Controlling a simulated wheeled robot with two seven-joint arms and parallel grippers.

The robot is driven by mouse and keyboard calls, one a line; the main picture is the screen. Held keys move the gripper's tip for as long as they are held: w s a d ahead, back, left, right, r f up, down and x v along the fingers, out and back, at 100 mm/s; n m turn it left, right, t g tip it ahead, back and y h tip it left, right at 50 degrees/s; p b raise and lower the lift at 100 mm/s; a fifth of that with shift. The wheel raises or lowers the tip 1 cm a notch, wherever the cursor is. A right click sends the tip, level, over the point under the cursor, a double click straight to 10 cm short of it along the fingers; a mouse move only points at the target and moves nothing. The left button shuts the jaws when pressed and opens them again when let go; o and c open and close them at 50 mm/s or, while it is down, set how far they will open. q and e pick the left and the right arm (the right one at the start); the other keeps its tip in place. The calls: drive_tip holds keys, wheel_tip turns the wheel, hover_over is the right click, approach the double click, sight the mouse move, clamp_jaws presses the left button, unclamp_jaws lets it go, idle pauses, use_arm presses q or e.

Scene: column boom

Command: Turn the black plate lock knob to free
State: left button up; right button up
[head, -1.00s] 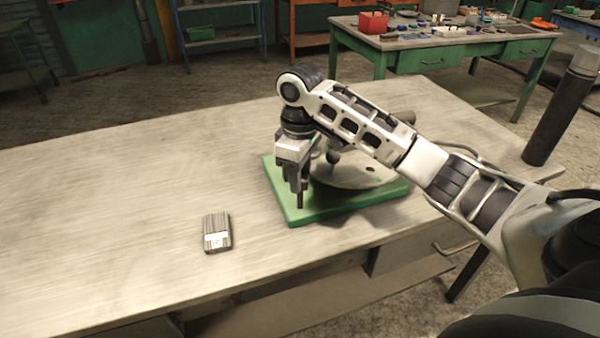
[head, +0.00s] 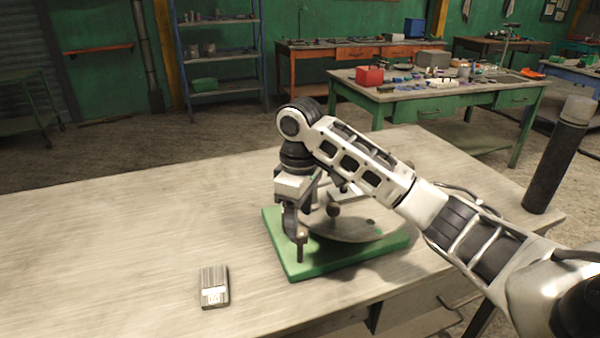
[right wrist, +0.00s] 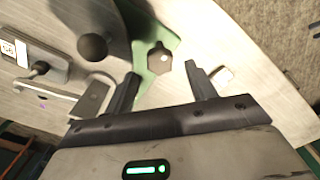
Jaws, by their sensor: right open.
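A green base board (head: 294,270) lies on the workbench in the head view and carries a round grey plate (head: 350,228). A dark ball-ended handle (head: 333,209) stands over the plate; a dark ball (right wrist: 93,46) also shows in the right wrist view. A dark, roughly six-sided knob (right wrist: 159,58) with a pale dot, seemingly the plate lock knob, sits over green surface there. My right gripper (head: 300,256) is open above the board's left part. In its wrist view, the fingers (right wrist: 161,70) frame the knob from either side; contact is not visible. My left gripper is out of view.
A small dark ribbed block with a pale label (head: 214,287) lies left of the board. A tall dark cylinder (head: 553,165) stands at the bench's right end. The bench's left side (head: 110,235) is clear. A cluttered green table (head: 440,98) stands behind.

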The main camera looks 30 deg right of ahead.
wheel_tip(320, 180, up, 12)
drive_tip(key=shift+r, duration=0.15)
idle(0.6)
